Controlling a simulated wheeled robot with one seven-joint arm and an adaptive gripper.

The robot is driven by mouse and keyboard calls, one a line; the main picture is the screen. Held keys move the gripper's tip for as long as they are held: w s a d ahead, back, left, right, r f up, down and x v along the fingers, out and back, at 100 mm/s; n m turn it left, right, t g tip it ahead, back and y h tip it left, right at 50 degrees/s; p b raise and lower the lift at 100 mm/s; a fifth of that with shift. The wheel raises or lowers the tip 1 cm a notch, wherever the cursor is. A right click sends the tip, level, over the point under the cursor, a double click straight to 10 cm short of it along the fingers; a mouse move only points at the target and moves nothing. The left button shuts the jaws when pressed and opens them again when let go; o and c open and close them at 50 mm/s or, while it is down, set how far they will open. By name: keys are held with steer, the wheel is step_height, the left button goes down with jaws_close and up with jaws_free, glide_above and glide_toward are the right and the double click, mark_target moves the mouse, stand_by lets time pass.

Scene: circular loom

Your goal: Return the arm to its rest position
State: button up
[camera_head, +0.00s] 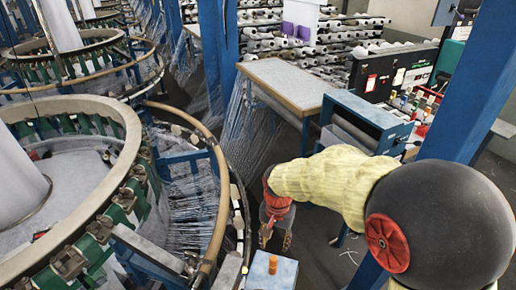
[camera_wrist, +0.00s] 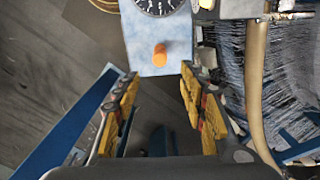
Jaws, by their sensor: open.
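My arm, in a cream sleeve, reaches from the lower right of the head view toward the middle, with its red wrist part above the gripper. My gripper (camera_head: 275,238) points down beside the circular loom. It also shows in the wrist view (camera_wrist: 158,78), with its yellow-padded fingers spread wide apart and nothing held between them. A pale blue box (camera_head: 258,282) with an orange knob (camera_head: 273,264) stands just below the gripper in the head view. In the wrist view, the box (camera_wrist: 143,58) carries the orange knob (camera_wrist: 160,55) and a black dial (camera_wrist: 160,4), ahead of the fingertips.
The circular loom (camera_head: 85,108) fills the left, its wooden ring (camera_head: 222,200) close to my gripper. A blue post (camera_head: 470,90) rises near my arm at right. A table (camera_head: 290,85), a blue roller unit (camera_head: 365,115) and racks of spools (camera_head: 300,48) stand behind.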

steer(key=s+d+r+n+t+b, duration=0.2)
steer(key=s+d+r+b, duration=0.3)
steer(key=s, duration=0.4)
steer(key=s+d+r+n+t+b, duration=0.3)
steer(key=s+d+r+b, duration=0.1)
steer(key=s, duration=0.5)
steer(key=shift+s+d+r+t+b, duration=0.2)
steer(key=shift+d+r+t+b, duration=0.15)
steer(key=shift+r, duration=0.3)
steer(key=shift+c, duration=1.1)
